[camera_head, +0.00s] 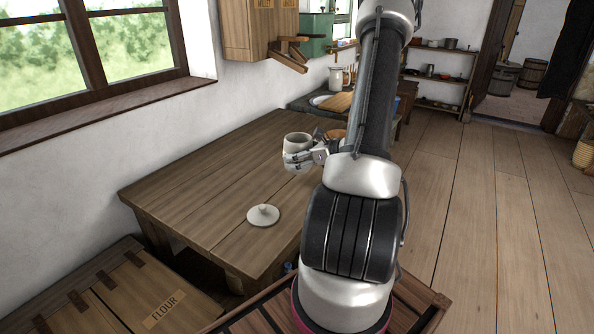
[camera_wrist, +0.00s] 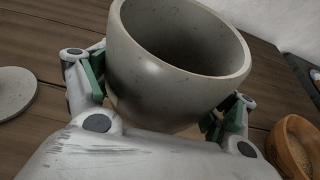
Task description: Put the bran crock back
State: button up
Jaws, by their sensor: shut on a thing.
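A pale grey crock (camera_head: 297,143) without a lid is at my gripper (camera_head: 298,160) over the wooden table. In the wrist view the crock (camera_wrist: 170,75) stands upright between the green-padded fingers of my gripper (camera_wrist: 160,105), which is shut on it. Its inside looks empty as far as I can see; the bottom is hidden. A round pale lid with a knob (camera_head: 263,214) lies on the table near its front edge. Part of the lid (camera_wrist: 15,92) shows at the left of the wrist view. I cannot tell whether the crock touches the table.
A wooden bowl (camera_wrist: 294,148) with something grainy in it stands close to my gripper, right in the wrist view. The table (camera_head: 190,190) is mostly bare on the left. A flour chest (camera_head: 130,295) stands at the front left. A wall cabinet (camera_head: 252,30) hangs behind the table.

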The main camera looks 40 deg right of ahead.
jog(key=shift+f, duration=2.25)
jog(key=o, duration=1.3)
jog(key=shift+f, duration=0.15)
